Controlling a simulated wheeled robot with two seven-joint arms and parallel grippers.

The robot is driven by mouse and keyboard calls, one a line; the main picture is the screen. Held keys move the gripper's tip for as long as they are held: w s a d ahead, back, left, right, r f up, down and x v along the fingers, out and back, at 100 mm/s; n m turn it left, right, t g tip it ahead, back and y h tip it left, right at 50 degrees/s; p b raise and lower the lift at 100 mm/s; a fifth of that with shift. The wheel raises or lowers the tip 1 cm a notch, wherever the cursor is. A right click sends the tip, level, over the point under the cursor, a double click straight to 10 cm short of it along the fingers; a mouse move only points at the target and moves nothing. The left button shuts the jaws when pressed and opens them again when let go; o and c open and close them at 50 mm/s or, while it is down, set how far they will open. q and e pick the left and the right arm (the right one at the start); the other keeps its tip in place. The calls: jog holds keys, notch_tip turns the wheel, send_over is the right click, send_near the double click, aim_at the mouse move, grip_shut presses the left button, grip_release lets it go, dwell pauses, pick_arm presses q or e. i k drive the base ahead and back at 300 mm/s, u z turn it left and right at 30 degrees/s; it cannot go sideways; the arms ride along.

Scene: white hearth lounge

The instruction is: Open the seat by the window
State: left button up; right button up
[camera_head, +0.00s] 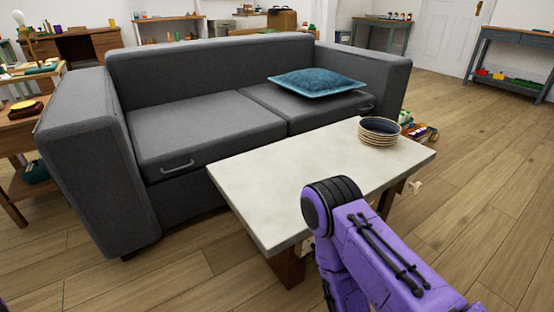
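The grey sofa (210,62) has two seats. The left seat (190,130) lies flat and bare, with a metal handle (178,166) at its front edge. The right seat (285,110) also lies flat, with a handle (367,108) at its front right, and a blue cushion (318,82) rests on it. No window shows, so I cannot tell which seat is by it. My purple right arm comes in at the lower right, in front of the table. Neither of my grippers is in view.
A pale-topped low table (300,180) stands close in front of the sofa, partly blocking the right seat's front. A stack of bowls or plates (379,131) is near its far right end. A wooden side table (22,135) stands left. Floor is clear at front left and right.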

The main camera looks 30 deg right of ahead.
aim_at(171, 140)
jog(key=z, duration=0.8)
jog(key=i, duration=0.4)
